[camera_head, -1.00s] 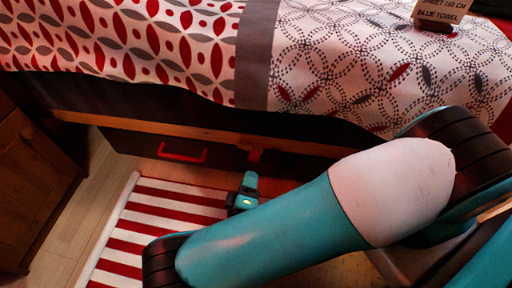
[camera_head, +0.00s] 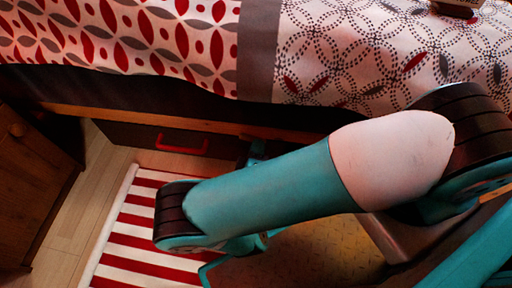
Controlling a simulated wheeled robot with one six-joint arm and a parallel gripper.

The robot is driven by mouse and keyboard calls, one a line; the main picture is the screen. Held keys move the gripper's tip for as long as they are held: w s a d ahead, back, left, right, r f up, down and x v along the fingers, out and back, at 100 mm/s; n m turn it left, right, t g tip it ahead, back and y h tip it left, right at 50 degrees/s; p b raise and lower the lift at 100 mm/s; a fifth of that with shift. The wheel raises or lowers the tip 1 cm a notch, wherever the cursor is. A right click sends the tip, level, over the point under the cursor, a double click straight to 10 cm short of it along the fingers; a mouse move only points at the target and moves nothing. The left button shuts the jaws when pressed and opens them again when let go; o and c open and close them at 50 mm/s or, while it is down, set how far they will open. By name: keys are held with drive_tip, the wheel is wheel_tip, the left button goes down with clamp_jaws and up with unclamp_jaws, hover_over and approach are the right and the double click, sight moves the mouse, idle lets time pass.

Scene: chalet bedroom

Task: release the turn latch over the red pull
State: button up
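The red pull (camera_head: 182,148) is a bar handle on the dark drawer front (camera_head: 130,137) under the bed. The drawer front looks closed, below the wooden bed rail. The turn latch is hidden or nearly hidden now, to the right of the pull, where a teal end part of my arm stands in front of it. My gripper (camera_head: 256,152) shows only as that small teal part, close to the drawer front. Its fingertips are hidden behind my arm, so I cannot tell whether it is open or touches the latch.
A wooden cabinet (camera_head: 30,185) stands at the left. A red and white striped rug (camera_head: 140,245) lies on the wood floor before the drawer. The patterned bedspread (camera_head: 150,45) hangs above the rail.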

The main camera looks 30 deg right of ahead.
drive_tip(key=shift+r+n+p, duration=0.45)
drive_tip(key=shift+n+p, duration=0.15)
drive_tip(key=shift+n, duration=0.2)
clamp_jaws()
drive_tip(key=shift+r+n, duration=0.2)
drive_tip(key=shift+n, duration=0.7)
drive_tip(key=shift+a, duration=0.1)
drive_tip(key=o, duration=0.7)
unclamp_jaws()
drive_tip(key=shift+o, duration=0.2)
drive_tip(key=shift+s, duration=0.1)
